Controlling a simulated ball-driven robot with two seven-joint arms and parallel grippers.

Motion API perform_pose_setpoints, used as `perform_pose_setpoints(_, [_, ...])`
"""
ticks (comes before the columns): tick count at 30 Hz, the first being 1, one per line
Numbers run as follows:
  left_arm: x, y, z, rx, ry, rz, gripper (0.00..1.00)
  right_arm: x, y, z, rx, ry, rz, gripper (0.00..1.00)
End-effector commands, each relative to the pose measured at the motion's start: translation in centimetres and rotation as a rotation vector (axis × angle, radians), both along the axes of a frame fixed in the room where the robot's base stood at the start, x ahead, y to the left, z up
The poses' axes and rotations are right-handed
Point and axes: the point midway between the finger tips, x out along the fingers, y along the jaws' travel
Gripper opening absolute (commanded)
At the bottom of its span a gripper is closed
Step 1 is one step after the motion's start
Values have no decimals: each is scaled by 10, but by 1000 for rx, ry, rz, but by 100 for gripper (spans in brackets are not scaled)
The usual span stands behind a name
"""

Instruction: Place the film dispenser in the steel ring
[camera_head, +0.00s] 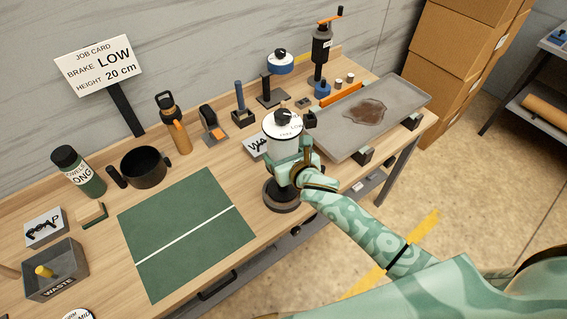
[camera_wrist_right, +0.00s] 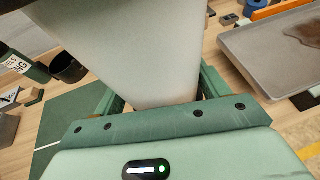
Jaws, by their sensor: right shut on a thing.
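The film dispenser (camera_head: 283,124) is a white cylinder with a black knob and a lettered dial on top. My right gripper (camera_head: 291,164) is shut on it, and it stands roughly upright. In the right wrist view the pale body of the dispenser (camera_wrist_right: 140,45) fills the middle, between the green fingers. A dark round ring (camera_head: 282,197), seemingly the steel ring, is on the bench directly below. The gripper hides the dispenser's lower end, so I cannot tell whether it is inside the ring or above it. My left gripper is not in view.
A green mat (camera_head: 187,235) with a white line lies left of the ring. A grey tray (camera_head: 405,92) with a brown stain stands at right. A job card (camera_head: 100,65) reads brake low, height 20 cm. A black mug (camera_head: 146,166) and an orange bottle (camera_head: 177,130) stand behind the mat.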

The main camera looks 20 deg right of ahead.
Motion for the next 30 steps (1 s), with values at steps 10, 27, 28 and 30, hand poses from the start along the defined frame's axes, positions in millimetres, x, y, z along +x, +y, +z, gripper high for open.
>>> perform_pose_setpoints(10, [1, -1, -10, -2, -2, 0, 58, -1, 1, -28, 2, -1, 1, 28])
perform_pose_setpoints(27, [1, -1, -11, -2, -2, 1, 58, -2, 1, -30, 0, 3, 1, 96])
perform_pose_setpoints(28, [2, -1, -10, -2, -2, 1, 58, -2, 1, -29, 1, 3, 1, 96])
perform_pose_setpoints(30, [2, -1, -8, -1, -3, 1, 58, -6, 0, -26, 0, 3, 1, 96])
